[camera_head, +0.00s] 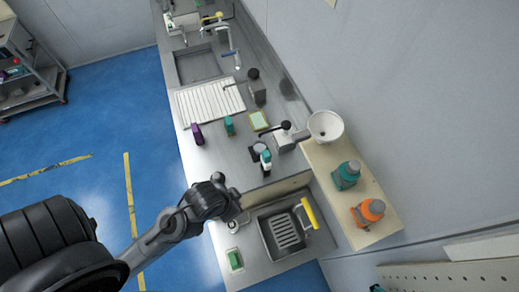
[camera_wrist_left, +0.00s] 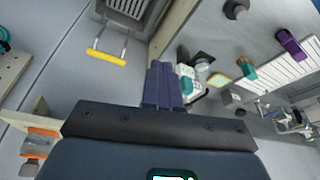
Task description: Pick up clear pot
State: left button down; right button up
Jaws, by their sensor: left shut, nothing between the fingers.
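My left gripper (camera_head: 240,212) is over the front of the counter, left of the sink basin with the yellow handle. In the left wrist view its two dark fingers (camera_wrist_left: 164,68) are together with nothing between them. A small round pale object (camera_head: 233,194) shows right beside the gripper in the head view, partly hidden by it. I cannot tell whether it is the clear pot. No other clear pot can be made out for sure. My right gripper is not in view.
A basin (camera_head: 281,232) with a yellow-handled rack (camera_head: 309,213) is right of the gripper. A green sponge (camera_head: 235,259) lies near the front edge.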

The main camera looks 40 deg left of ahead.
pick_arm(q)
jog(key=c, duration=1.8)
grip_release()
jog(key=shift+c, duration=0.2)
jog(key=o, duration=1.8)
jog(key=shift+o, duration=0.2)
